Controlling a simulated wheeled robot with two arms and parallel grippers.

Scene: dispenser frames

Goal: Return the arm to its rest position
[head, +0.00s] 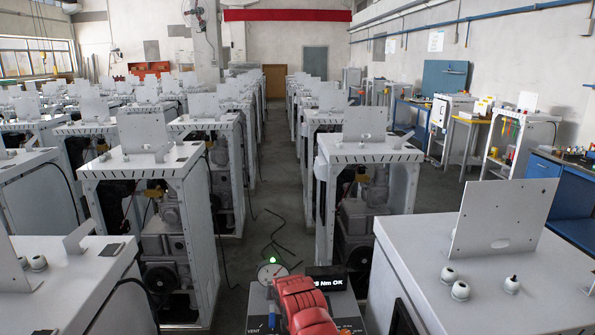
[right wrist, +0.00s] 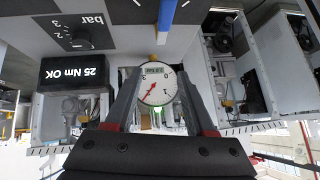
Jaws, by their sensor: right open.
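My right arm (head: 303,302) is red and reaches over a grey panel at the bottom centre of the head view; it hides part of the panel. In the right wrist view, which is upside down, my right gripper (right wrist: 159,74) is open. Its two dark fingers stand on either side of a round white gauge (right wrist: 152,87) with a red needle. Nothing is held between them. The gauge (head: 271,273) also shows in the head view, below a lit green lamp (head: 271,260). My left gripper is out of view.
A black display (right wrist: 73,72) on the panel reads "25 Nm OK". A black knob (right wrist: 77,39) marked "bar" and a blue bar (right wrist: 168,14) are on the panel. White machine frames (head: 147,165) stand in rows on both sides. A narrow aisle (head: 275,205) runs between them.

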